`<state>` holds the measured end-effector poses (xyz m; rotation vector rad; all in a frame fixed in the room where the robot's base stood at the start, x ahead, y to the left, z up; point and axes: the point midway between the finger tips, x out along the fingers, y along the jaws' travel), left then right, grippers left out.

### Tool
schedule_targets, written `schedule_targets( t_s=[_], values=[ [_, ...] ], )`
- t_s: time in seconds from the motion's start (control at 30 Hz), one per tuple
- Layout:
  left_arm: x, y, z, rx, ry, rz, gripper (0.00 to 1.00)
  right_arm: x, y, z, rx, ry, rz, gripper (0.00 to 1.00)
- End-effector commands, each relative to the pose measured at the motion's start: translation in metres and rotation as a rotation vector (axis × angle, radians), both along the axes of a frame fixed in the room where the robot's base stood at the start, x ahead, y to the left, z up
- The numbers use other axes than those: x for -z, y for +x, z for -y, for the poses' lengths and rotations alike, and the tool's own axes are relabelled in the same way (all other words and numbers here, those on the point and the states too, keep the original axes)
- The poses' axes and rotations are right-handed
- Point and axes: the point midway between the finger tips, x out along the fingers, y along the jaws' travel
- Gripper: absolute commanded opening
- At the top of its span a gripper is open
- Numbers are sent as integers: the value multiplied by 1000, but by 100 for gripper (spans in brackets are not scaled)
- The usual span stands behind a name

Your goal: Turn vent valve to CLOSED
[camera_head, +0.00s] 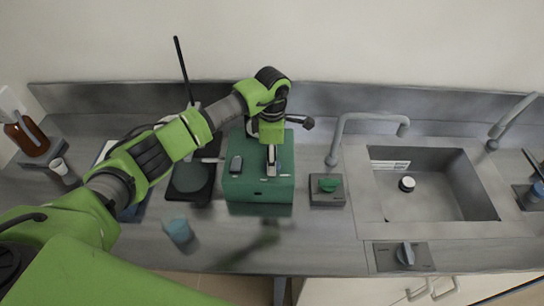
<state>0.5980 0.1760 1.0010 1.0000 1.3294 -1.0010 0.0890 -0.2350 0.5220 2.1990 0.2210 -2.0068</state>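Two knobs could be the vent valve. One is a green knob (328,184) on a small dark grey block, just right of the green box. The other is a blue-grey knob (405,253) on a flat grey plate with faint markings, at the counter's front edge below the sink. Their labels are too small to read. My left gripper (271,160) points down at the top of the green box (259,188), left of both knobs and apart from them. Its fingers are small and partly hidden, so their opening is unclear. My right gripper is not in view.
A faucet (345,130) rises behind the green knob, beside the sink (420,200). A dark stand (190,185) with a tall rod is left of the green box. A blue-grey beaker (178,230) stands near the front. A brown bottle (22,138) is far left.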

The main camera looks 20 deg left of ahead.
Motion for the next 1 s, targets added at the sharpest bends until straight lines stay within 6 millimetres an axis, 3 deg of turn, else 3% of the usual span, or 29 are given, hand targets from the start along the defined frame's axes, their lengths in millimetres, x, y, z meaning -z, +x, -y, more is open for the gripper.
schedule_targets(
  t_s=[0.47, 1.0],
  values=[
    [1, 0, 0, -49, 1, 2, 26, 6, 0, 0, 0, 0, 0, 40],
    [3, 1, -1, -478, 1, 3, 26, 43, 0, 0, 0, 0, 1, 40]
  ],
)
